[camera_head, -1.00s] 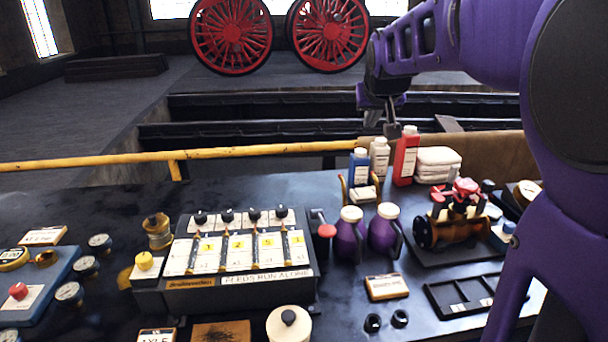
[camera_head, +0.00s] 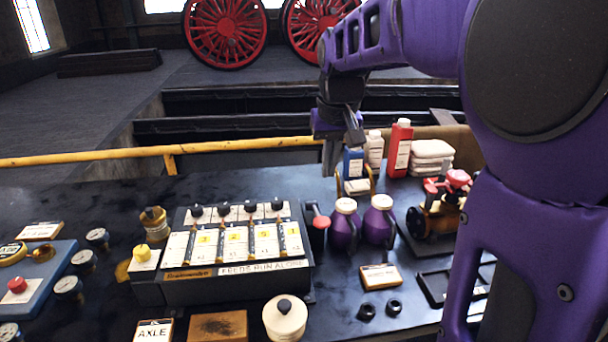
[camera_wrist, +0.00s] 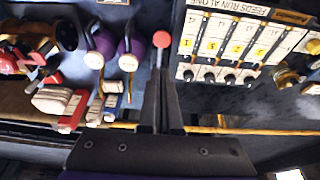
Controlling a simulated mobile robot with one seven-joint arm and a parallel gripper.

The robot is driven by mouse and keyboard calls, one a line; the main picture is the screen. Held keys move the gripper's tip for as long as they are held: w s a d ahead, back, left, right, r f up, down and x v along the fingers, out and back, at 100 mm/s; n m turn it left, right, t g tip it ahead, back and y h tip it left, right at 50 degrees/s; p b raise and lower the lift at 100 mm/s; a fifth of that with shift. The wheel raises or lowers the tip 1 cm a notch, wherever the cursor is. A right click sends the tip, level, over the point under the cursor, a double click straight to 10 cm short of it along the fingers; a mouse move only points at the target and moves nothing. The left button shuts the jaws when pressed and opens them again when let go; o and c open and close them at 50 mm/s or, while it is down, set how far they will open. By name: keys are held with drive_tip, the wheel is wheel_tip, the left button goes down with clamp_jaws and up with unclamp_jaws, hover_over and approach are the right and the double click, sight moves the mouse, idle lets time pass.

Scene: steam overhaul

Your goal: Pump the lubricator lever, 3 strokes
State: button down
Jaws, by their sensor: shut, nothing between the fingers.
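The lubricator (camera_head: 150,290) is a dark box on the bench with several numbered white sight panels and a "FEEDS RUN ALONE" label. Its lever ends in a red knob (camera_head: 321,222) at the box's right side. In the wrist view the red knob (camera_wrist: 161,39) shows just past my fingertips. My gripper (camera_head: 355,140) is shut and empty, above and behind the lever, apart from it in the head view. The wrist view shows my gripper (camera_wrist: 161,78) with its fingers together, in line with the lever. The lever's lower end is hard to see.
Two purple jugs (camera_head: 378,228) stand close to the right of the lever. A blue bottle (camera_head: 353,162), a red bottle (camera_head: 398,150) and folded cloths (camera_head: 432,150) stand behind them. A yellow rail (camera_head: 90,160) runs along the bench's far edge.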

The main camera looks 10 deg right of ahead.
sight(324, 224)
drive_tip(key=x, duration=0.8)
drive_tip(key=s+x, duration=0.1)
drive_tip(key=x, duration=0.4)
drive_tip(key=shift+f+b, duration=0.25)
drive_tip(key=shift+b, duration=0.15)
drive_tip(key=shift+s+f+b, duration=0.15)
drive_tip(key=shift+f+b, duration=0.3)
drive_tip(key=shift+b, duration=0.25)
drive_tip(key=f+b, duration=0.1)
drive_tip(key=b, duration=0.1)
drive_tip(key=s+f+t+b, duration=0.1)
drive_tip(key=b, duration=0.1)
drive_tip(key=shift+s+f+b, duration=0.25)
drive_tip(key=shift+f+b, duration=0.25)
drive_tip(key=shift+f, duration=0.15)
drive_tip(key=shift+s+f+b, duration=0.25)
drive_tip(key=shift+f+b, duration=0.25)
drive_tip(key=shift+f, duration=0.15)
